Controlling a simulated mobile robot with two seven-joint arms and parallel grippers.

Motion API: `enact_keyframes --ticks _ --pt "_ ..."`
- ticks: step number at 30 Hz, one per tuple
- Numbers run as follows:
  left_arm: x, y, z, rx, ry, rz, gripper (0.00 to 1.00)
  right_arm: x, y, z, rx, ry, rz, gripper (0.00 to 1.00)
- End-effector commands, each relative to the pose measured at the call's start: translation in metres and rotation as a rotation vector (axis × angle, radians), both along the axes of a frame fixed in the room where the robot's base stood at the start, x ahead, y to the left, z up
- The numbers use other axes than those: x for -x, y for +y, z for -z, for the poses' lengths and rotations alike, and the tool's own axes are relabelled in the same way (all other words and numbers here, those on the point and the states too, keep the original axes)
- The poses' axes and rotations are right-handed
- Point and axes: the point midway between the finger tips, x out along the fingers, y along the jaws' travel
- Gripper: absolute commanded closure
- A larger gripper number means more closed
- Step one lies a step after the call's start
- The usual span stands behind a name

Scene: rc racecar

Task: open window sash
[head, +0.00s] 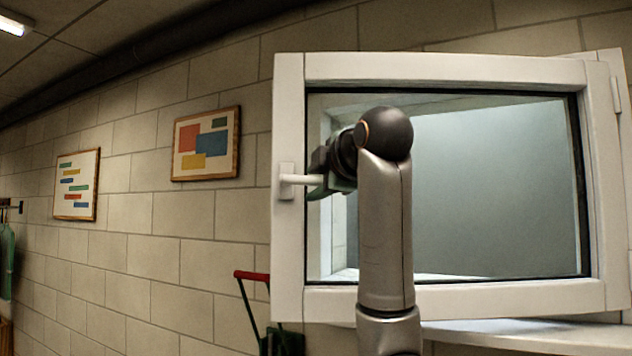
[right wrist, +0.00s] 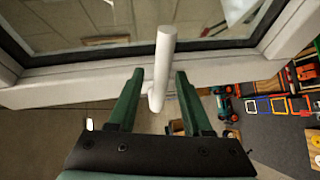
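The white window sash (head: 288,235) stands at the right of the head view, with its hinge side at the right. It appears swung away from the fixed frame (head: 612,75), as only wall shows past its left edge. The white handle (head: 300,180) on its left side lies level, its lever pointing right. My right gripper (head: 328,180) is at the lever's end, partly hidden by my arm. In the right wrist view, its green fingers (right wrist: 160,95) are apart on either side of the handle (right wrist: 163,60), with gaps at both sides. My left gripper is not in view.
A white sill (head: 520,333) runs below the sash. A red-handled item (head: 252,275) stands by the wall below left. In the right wrist view, several toys lie at the right, among them a small blue-wheeled vehicle (right wrist: 225,102). Pictures (head: 206,145) hang on the wall.

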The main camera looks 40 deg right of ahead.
Motion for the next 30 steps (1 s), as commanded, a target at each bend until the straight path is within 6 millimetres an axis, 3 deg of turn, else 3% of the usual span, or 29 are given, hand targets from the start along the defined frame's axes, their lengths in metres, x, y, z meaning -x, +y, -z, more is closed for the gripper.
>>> enact_keyframes --ticks 11,22,30 --pt "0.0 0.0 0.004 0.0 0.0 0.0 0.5 0.009 0.003 -0.001 0.0 -0.001 0.0 0.49" --pt "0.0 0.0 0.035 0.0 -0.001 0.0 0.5 0.074 0.027 -0.008 0.001 -0.005 0.002 0.49" --pt "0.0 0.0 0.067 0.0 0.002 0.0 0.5 0.093 0.035 -0.01 0.0 -0.003 0.003 0.49"
